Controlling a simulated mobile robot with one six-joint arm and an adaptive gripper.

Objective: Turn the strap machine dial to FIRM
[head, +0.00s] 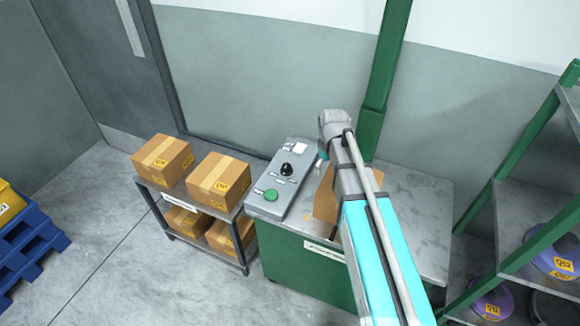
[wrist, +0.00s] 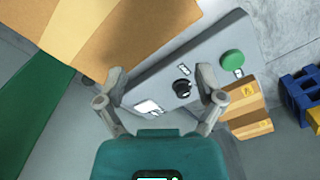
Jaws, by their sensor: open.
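The strap machine's grey control panel (head: 283,180) lies on the green cabinet, with a black dial (head: 286,169) in its middle and a green button (head: 271,195) at its near end. In the wrist view the dial (wrist: 182,87) shows between my open fingers, beyond their tips, and the green button (wrist: 232,60) lies past the right finger. My gripper (wrist: 161,82) is empty and apart from the dial.
A cardboard piece (head: 325,195) stands beside the panel, close to my arm, and fills the wrist view's upper left. A green post (head: 375,90) rises behind the cabinet (head: 420,190). A cart of boxes (head: 162,155) stands left; a green rack (head: 530,190) with spools stands right.

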